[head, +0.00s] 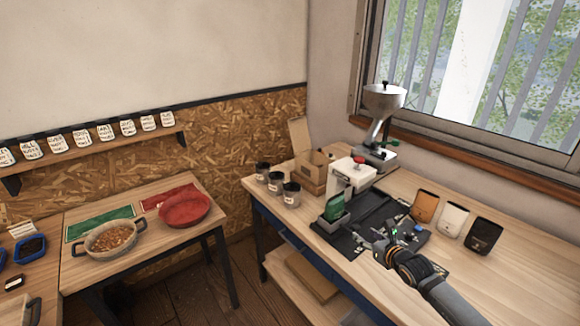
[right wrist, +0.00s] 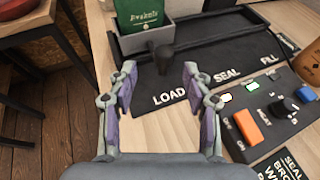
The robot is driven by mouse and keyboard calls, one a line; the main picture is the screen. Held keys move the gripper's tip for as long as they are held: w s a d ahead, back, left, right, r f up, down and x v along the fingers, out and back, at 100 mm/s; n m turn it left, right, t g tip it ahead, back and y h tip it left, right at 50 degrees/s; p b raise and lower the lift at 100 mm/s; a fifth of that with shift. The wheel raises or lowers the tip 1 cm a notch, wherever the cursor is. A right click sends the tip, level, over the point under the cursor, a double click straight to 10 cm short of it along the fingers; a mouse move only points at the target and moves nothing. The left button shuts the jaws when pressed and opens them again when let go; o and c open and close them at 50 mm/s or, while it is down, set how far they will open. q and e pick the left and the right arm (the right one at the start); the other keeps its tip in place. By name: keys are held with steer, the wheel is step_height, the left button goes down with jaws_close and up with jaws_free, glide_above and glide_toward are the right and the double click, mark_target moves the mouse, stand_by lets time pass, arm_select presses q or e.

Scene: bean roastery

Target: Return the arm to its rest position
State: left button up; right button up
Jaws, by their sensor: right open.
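My right gripper (head: 379,243) is over the front edge of the workbench, beside the sealing station's control box. In the right wrist view the right gripper (right wrist: 160,80) is open, with nothing between its fingers. A black knob (right wrist: 165,58) on the station stands just beyond the fingertips; I see no contact. Beyond it a green bag (right wrist: 143,12) stands upright in a grey holder (right wrist: 147,41) on the black base (right wrist: 215,60) marked LOAD, SEAL and FILL. The green bag (head: 334,208) also shows in the head view. My left gripper is not in view.
The control box (right wrist: 272,112) with lit buttons and an orange switch lies right of the gripper. Brown, white and black pouches (head: 453,220) stand to the right. Jars (head: 291,195) and a hopper grinder (head: 383,100) stand further back. The bench's front right is mostly clear.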

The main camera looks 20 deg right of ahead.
steer(key=a+r+m+t+y, duration=0.35)
steer(key=a+r, duration=0.25)
steer(key=a, duration=0.2)
steer(key=s+r+m+t+h, duration=0.4)
steer(key=r+m+h, duration=0.25)
steer(key=m, duration=0.55)
steer(key=s+d+f+m+g+h, duration=0.55)
steer(key=s+f+m+g, duration=0.35)
steer(key=m, duration=0.7)
steer(key=s+a+f+m+g+y, duration=0.2)
steer(key=s+a+f+g+y, duration=0.2)
steer(key=s+a, duration=0.3)
steer(key=s+a+f+m+g+y, duration=0.2)
steer(key=s+a+f+g+y, duration=0.2)
steer(key=s+a, duration=0.35)
step_height(320, 180, down, 27)
steer(key=s+d+g, duration=0.2)
steer(key=s+d+f, duration=0.1)
steer(key=s+f, duration=1.5)
steer(key=s, duration=0.3)
steer(key=shift+d+g, duration=0.15)
steer(key=shift+g, duration=0.3)
